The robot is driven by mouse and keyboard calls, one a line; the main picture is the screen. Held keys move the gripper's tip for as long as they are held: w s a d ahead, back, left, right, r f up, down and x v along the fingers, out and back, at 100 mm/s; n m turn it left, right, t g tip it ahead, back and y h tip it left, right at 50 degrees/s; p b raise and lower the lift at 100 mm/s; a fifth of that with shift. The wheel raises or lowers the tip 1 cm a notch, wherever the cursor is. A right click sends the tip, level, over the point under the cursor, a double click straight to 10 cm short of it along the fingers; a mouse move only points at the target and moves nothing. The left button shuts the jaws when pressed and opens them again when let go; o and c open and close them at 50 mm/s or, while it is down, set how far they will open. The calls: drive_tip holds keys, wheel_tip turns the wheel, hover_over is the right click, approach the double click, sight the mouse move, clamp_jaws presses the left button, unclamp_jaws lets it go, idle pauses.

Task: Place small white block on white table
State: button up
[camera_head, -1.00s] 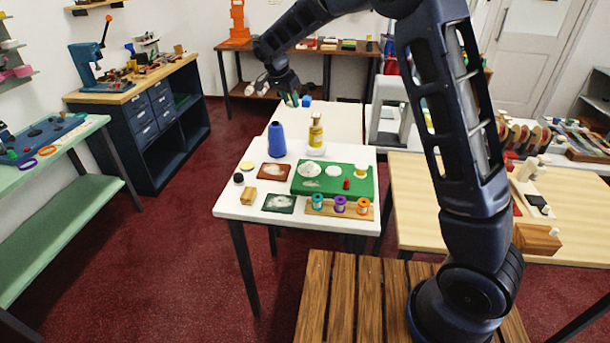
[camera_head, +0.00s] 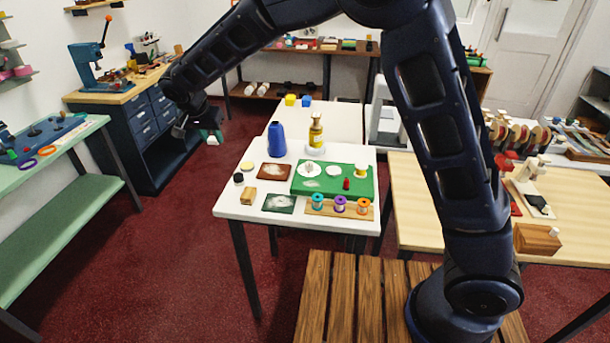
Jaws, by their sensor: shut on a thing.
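My gripper (camera_head: 211,137) is to the left of the white tables, over the red floor and in front of the dark blue cabinet. It is shut on the small white block (camera_head: 212,140), which shows only as a pale spot at the fingertips. The front white table (camera_head: 228,206) stands to the right of my gripper, apart from it.
The front table holds a blue bottle (camera_head: 277,139), a yellow bottle (camera_head: 316,130), a green mat (camera_head: 320,187), and a rack of colored spools (camera_head: 340,208). Much of the rear top is bare. A dark blue cabinet (camera_head: 115,150) stands left.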

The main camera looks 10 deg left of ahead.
sight(228, 199)
wheel_tip(228, 199, down, 23)
drive_tip(key=shift+f, duration=0.1)
idle(0.8)
drive_tip(key=shift+f, duration=0.1)
drive_tip(key=o, duration=0.9)
drive_tip(key=shift+o, duration=0.2)
drive_tip(key=v, duration=1.2)
